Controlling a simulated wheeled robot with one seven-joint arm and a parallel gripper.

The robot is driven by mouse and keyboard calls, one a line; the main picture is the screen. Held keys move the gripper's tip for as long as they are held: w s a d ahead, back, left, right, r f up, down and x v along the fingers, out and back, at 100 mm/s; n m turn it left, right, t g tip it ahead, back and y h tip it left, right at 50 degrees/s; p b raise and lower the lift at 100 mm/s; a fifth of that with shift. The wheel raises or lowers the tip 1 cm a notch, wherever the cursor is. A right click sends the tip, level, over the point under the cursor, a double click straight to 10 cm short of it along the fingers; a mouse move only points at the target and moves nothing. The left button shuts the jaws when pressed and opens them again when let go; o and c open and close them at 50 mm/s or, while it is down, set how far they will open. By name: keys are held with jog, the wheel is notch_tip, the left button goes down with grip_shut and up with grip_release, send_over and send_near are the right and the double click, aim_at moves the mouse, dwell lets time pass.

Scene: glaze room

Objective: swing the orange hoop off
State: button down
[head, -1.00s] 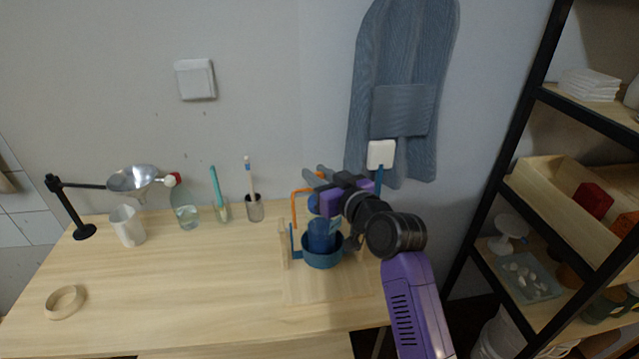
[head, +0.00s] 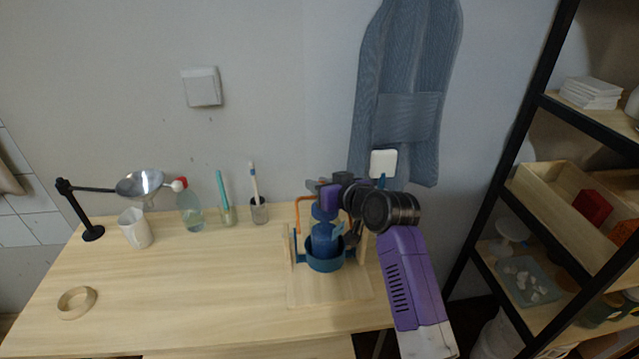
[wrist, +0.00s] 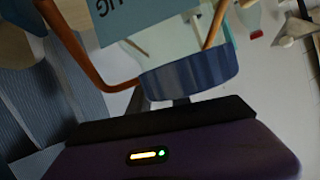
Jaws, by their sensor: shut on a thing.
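The orange hoop (head: 299,214) stands at the back right of the table, around a clear jar with a blue lid. Its left leg and part of its top show in the head view; the rest is hidden by my gripper. My gripper (head: 318,188) is shut on the hoop at its top, over the jar; the fingertips are mostly hidden. In the wrist view the hoop (wrist: 78,48) runs past the jar's blue lid (wrist: 190,74), close in front of my gripper. A blue container (head: 325,242) stands before the jar in a blue ring holder.
A wooden board (head: 325,292) lies under the holder. A wooden ring (head: 77,302) lies front left. The table's middle is clear. A shelf stands right.

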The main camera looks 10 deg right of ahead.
jog(key=shift+d+f, duration=0.15)
jog(key=shift+d, duration=0.05)
jog(key=c, duration=1.3)
grip_release()
jog(key=shift+o, duration=0.3)
jog(key=b+v, duration=0.1)
jog(key=v, duration=0.7)
jog(key=shift+a, duration=0.1)
